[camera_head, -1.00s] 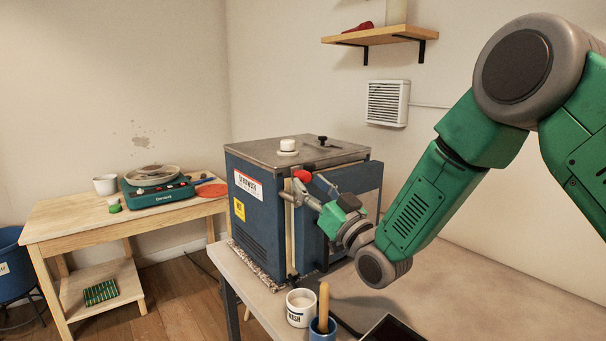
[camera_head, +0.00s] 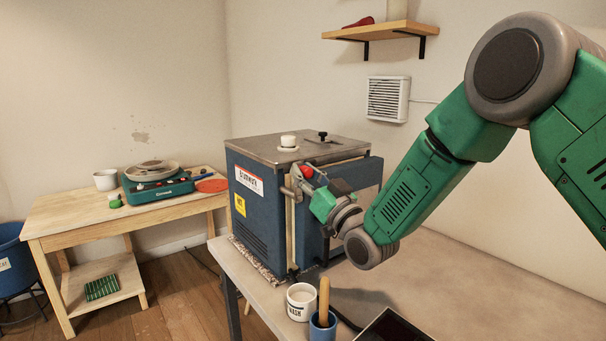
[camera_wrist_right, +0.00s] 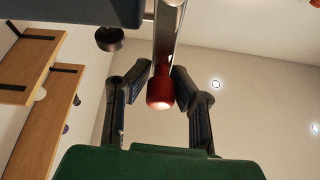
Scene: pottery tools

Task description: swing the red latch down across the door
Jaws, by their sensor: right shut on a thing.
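The blue kiln (camera_head: 258,223) stands on the table, with its blue door (camera_head: 312,245) on the right side and a pale strip between door and body. The latch's red grip (camera_head: 306,172) is near the top of the door edge. My right gripper (camera_head: 296,184) is at the latch, shut on it. In the right wrist view the red grip (camera_wrist_right: 161,92) sits between my two fingers (camera_wrist_right: 160,85), at the end of a metal bar (camera_wrist_right: 168,35). My gripper and arm hide part of the door. My left gripper is not in view.
A white mug (camera_head: 300,301) and a blue cup (camera_head: 322,328) with a wooden handle stand in front of the kiln. A dark tray (camera_head: 392,328) is at the table's front. The tabletop right of the kiln is clear. A shelf (camera_head: 380,33) hangs above.

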